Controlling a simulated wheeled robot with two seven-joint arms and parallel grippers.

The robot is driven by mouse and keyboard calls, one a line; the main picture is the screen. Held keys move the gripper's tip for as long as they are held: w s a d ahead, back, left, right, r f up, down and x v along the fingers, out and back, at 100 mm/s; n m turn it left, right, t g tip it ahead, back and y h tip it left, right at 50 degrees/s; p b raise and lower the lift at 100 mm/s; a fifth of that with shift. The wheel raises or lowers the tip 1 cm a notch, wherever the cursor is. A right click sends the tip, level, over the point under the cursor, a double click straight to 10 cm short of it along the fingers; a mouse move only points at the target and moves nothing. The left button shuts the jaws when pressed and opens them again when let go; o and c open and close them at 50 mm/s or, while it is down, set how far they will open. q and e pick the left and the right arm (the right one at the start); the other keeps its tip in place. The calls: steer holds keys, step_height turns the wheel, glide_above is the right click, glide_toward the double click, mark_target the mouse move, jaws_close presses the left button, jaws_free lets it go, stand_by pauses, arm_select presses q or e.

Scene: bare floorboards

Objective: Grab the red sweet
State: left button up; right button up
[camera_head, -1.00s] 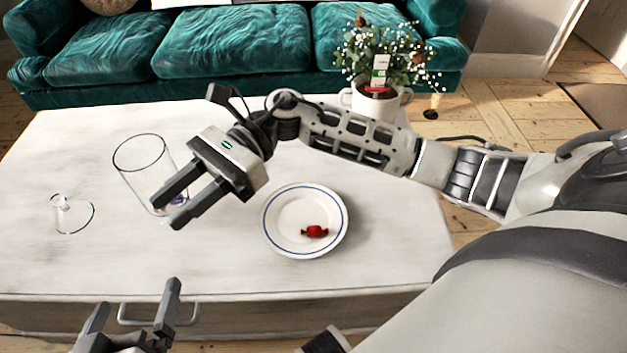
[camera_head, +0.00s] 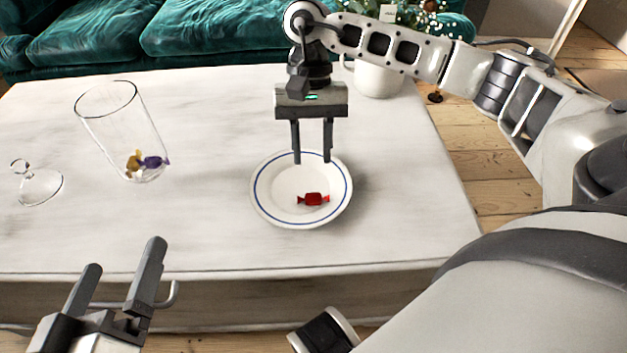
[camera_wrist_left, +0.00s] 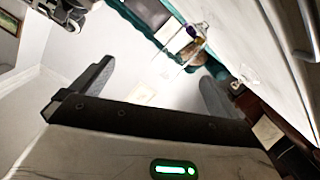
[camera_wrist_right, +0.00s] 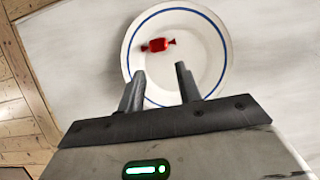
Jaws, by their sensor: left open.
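The red sweet (camera_head: 313,199) lies on a white plate with a blue ring (camera_head: 262,204) on the table. It also shows in the right wrist view (camera_wrist_right: 157,45), beyond the fingertips, on the plate (camera_wrist_right: 214,66). My right gripper (camera_head: 312,158) points down over the far part of the plate, fingers apart and empty; its fingers show in the right wrist view (camera_wrist_right: 160,82). The sweet is nearer to me than the fingertips, apart from them. My left gripper (camera_head: 124,254) is open and empty at the table's front edge, left of the plate.
A clear glass jar (camera_head: 108,118) holds a yellow sweet (camera_head: 133,163) and a purple sweet (camera_head: 153,162). Its glass lid (camera_head: 37,184) lies to the left. A white plant pot (camera_head: 379,78) stands behind my right arm. Bare table (camera_head: 205,215) lies between jar and plate.

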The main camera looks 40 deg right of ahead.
mark_target(313, 194)
steer(key=shift+s+a+f, duration=0.15)
steer(key=shift+s+f, duration=0.05)
steer(key=shift+f, duration=0.45)
steer(key=shift+b+x, duration=0.65)
steer(key=shift+x, duration=0.45)
steer(key=shift+b+x, duration=0.4)
steer(key=shift+x, duration=0.75)
steer(key=shift+s+a+f, duration=0.15)
steer(key=shift+f, duration=0.1)
arm_select(q)
steer(key=r, duration=0.1)
steer(key=w+r+m+t, duration=0.1)
steer(key=r+t+h, duration=0.1)
steer(key=shift+w+a+r+m, duration=0.15)
steer(key=shift+w+a+m, duration=0.15)
steer(key=shift+w, duration=0.1)
arm_select(e)
steer(key=c, duration=0.6)
